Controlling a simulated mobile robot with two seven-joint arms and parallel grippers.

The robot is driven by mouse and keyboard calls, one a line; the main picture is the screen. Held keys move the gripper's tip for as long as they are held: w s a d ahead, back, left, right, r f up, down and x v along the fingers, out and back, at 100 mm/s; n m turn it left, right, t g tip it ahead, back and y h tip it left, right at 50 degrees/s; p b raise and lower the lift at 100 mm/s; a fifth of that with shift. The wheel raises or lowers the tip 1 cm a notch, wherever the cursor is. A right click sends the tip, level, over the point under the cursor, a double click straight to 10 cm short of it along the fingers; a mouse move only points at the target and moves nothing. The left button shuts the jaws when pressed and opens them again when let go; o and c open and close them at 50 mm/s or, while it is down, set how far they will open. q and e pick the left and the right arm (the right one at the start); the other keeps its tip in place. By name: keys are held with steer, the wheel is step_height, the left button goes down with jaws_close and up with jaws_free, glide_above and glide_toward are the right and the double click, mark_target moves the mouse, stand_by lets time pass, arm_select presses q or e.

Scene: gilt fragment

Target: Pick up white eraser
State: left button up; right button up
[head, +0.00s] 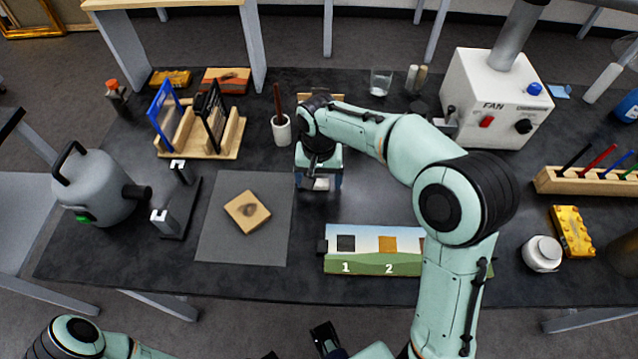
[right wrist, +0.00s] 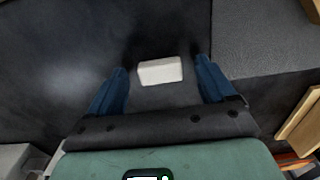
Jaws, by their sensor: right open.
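The white eraser (right wrist: 160,71) lies flat on the dark tabletop in the right wrist view, between the blue fingertips of my right gripper (right wrist: 162,66). There is a clear gap on each side of it. In the head view my right gripper (head: 318,181) points down at the middle of the table, open, with nothing held. The eraser (head: 321,184) shows there as a small white patch between the fingers, partly hidden by the gripper.
A grey mat (head: 240,246) with a wooden block (head: 247,212) lies just left of the gripper. A cup (head: 281,132) stands behind left. A numbered board (head: 372,264) is in front. A white fan box (head: 492,95) stands at the back right.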

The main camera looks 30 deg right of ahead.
mark_target(319, 183)
steer(key=shift+f, duration=0.3)
steer(key=c, duration=1.1)
steer(key=shift+r, duration=0.15)
arm_select(q)
steer(key=r+p, duration=0.1)
steer(key=w+r+p, duration=0.1)
steer(key=r+p, duration=0.2)
steer(key=shift+w+r, duration=0.1)
steer(key=shift+w, duration=0.15)
arm_select(e)
step_height(319, 183, up, 20)
steer(key=shift+f, duration=0.1)
steer(key=shift+o, duration=1.1)
steer(key=shift+c, duration=0.8)
arm_select(q)
steer(key=shift+r, duration=0.1)
arm_select(e)
steer(key=shift+f, duration=0.1)
